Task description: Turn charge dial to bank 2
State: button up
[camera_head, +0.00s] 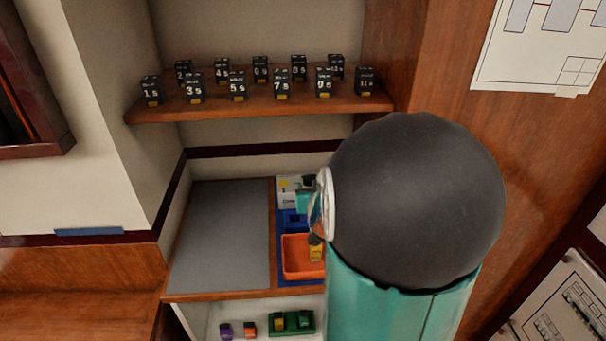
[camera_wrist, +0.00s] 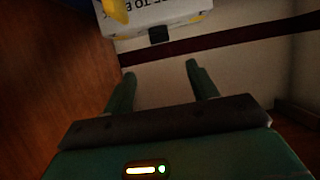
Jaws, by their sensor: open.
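A white box (camera_wrist: 175,12) with dark printed lettering shows at the top of the wrist view, only partly in frame. A yellow part (camera_wrist: 116,10) sits at its left and is cut off by the picture edge; I cannot tell whether it is the charge dial. A small black block (camera_wrist: 158,35) shows at the box's lower edge. My gripper (camera_wrist: 160,69) is open and empty, its two teal fingers apart below the box and not touching the yellow part. In the head view a white unit (camera_head: 287,184) stands at the back of the counter, partly hidden by my arm.
An orange tray (camera_head: 292,258) with a yellow item lies on a blue mat before the white unit. A grey mat (camera_head: 225,235) to the left is clear. A shelf (camera_head: 260,107) above holds several numbered black blocks. Small colored blocks sit below the counter.

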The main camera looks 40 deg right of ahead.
aim_at(309, 176)
jog(key=x, duration=1.3)
jog(key=shift+f, duration=0.1)
jog(key=shift+a, duration=0.1)
jog(key=c, duration=1)
